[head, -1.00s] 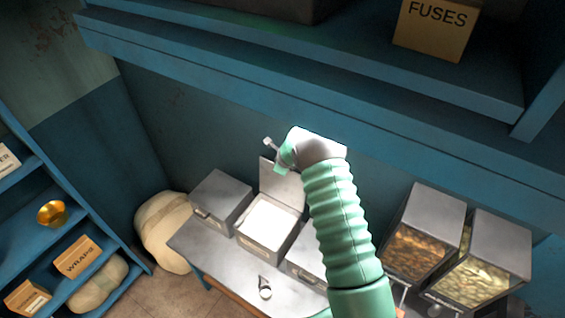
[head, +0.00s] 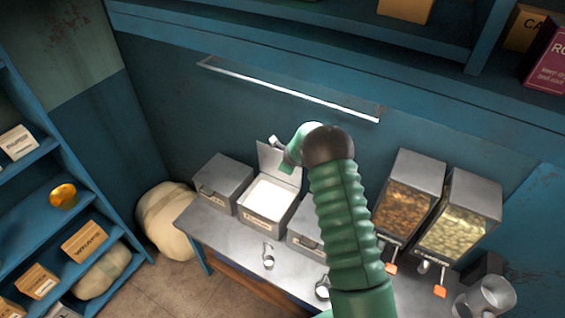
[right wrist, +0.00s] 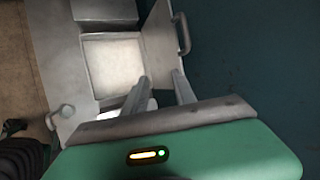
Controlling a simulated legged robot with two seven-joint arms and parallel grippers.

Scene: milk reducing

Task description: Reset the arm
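My right arm, green and ribbed, reaches up from the bottom of the head view. Its gripper (head: 279,148) is at the raised lid of an open grey bin (head: 264,222) with white contents, and my wrist hides most of it. In the right wrist view the two fingers of my right gripper (right wrist: 160,90) stand apart with nothing between them. Beyond them are the open bin (right wrist: 88,62) and its lid (right wrist: 160,45). Whether the fingers touch the lid cannot be told. My left gripper is not in view.
A closed grey bin (head: 222,185) stands left of the open one, another to its right. Two dispensers (head: 410,185) (head: 462,215) stand at the right. Small metal utensils (head: 268,260) lie on the table (head: 215,238). A blue shelf (head: 400,75) hangs above.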

